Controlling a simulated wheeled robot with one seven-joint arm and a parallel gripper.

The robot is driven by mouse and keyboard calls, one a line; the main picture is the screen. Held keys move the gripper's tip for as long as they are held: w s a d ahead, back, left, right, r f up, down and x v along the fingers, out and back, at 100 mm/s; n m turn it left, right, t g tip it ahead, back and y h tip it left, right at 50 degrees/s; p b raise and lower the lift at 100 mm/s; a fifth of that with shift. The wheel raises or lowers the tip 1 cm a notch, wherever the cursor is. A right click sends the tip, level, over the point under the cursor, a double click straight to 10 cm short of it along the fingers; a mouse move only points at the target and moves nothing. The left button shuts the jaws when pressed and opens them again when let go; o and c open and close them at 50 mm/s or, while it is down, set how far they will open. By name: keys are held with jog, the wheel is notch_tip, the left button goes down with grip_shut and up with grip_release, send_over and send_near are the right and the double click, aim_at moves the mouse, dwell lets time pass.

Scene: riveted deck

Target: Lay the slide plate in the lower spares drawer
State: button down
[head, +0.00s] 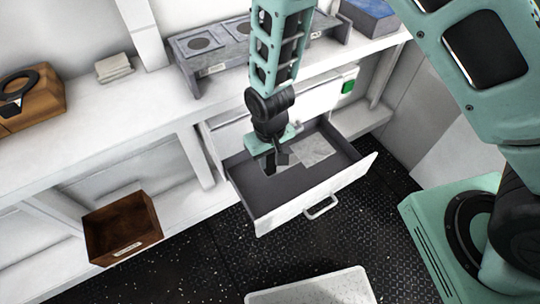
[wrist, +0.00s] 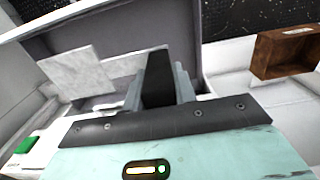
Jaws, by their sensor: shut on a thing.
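The lower spares drawer (head: 282,208) is pulled open, with a white front and a dark grey inside. My gripper (head: 270,154) points down into its left part. It is shut on a dark narrow piece, which I take to be the slide plate (wrist: 158,78); it shows between the fingers in the wrist view. The fingers hide much of it, and I cannot tell whether it touches the drawer floor. A pale mottled flat square (head: 318,150) lies in the drawer to the right of my gripper; it also shows in the wrist view (wrist: 78,72).
A brown bin (head: 122,228) stands on the low shelf at left. The bench above holds a grey rack (head: 200,72), folded cloths (head: 114,68) and a wooden box (head: 35,98). A green square (head: 348,87) is on the upper front. A white-topped thing (head: 315,290) stands before the drawer.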

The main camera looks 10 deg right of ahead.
jog(key=shift+f+b, duration=4.7)
jog(key=shift+f, duration=2.15)
jog(key=shift+f+b, duration=0.45)
jog(key=shift+f, duration=0.2)
jog(key=c, duration=1)
grip_release()
jog(key=shift+c, duration=0.2)
jog(key=shift+r, duration=0.1)
notch_tip(320, 180, up, 17)
jog(key=shift+r, duration=0.15)
jog(key=s+d+r+n, duration=0.2)
jog(key=s+r, duration=0.4)
jog(key=s, duration=0.2)
jog(key=s+d+r+n, duration=0.2)
jog(key=s+d+r, duration=0.1)
jog(key=s+r, duration=0.4)
jog(key=shift+s+y, duration=0.3)
jog(key=shift+s, duration=0.35)
